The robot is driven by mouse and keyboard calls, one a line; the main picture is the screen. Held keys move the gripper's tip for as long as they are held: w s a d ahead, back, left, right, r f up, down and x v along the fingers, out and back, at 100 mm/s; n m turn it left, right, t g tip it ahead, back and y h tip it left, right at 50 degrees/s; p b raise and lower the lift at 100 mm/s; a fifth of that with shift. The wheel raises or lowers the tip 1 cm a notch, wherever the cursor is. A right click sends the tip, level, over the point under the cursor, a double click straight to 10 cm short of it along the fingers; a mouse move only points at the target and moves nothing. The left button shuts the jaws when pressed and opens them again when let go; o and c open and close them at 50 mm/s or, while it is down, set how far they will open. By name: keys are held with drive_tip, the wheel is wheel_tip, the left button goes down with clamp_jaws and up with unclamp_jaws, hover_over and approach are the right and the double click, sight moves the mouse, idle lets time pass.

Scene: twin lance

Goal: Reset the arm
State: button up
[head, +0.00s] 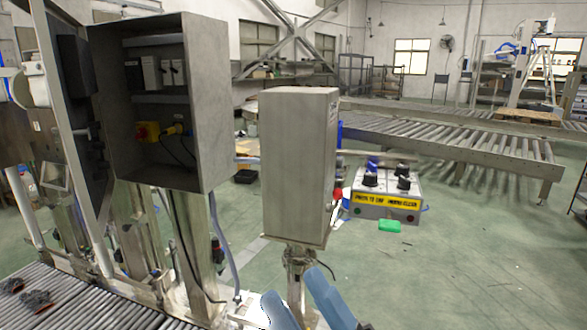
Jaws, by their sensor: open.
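My gripper (292,288) shows at the bottom centre of the head view as two blue fingers, with a gap between them. It is open, and I see nothing held between the fingers. The fingers point up and to the left, in front of the foot of a grey metal box on a post. The rest of my arm is cut off by the bottom edge of the picture.
The grey box (298,165) stands close beyond my gripper. An open cabinet (165,70) is left of it, above a roller conveyor (75,305). A control box with black knobs (385,192) is to the right. Green floor (480,260) lies open at right.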

drive_tip(key=s+d+f+m+g+h, duration=0.1)
drive_tip(key=s+d+f+m+h, duration=0.4)
drive_tip(key=s, duration=0.5)
drive_tip(key=s+d+f+m+g+h, duration=0.1)
drive_tip(key=s+d+f+m+h, duration=0.4)
drive_tip(key=s+d+m+h, duration=0.3)
drive_tip(key=s+d+f+m+g+h, duration=0.1)
drive_tip(key=s+d+f+m+h, duration=0.4)
drive_tip(key=s, duration=0.7)
drive_tip(key=d+m+h, duration=0.2)
drive_tip(key=m, duration=0.2)
drive_tip(key=shift+d+m+h, duration=0.3)
drive_tip(key=shift+d+m, duration=0.05)
drive_tip(key=shift+m, duration=0.05)
drive_tip(key=shift+s, duration=0.1)
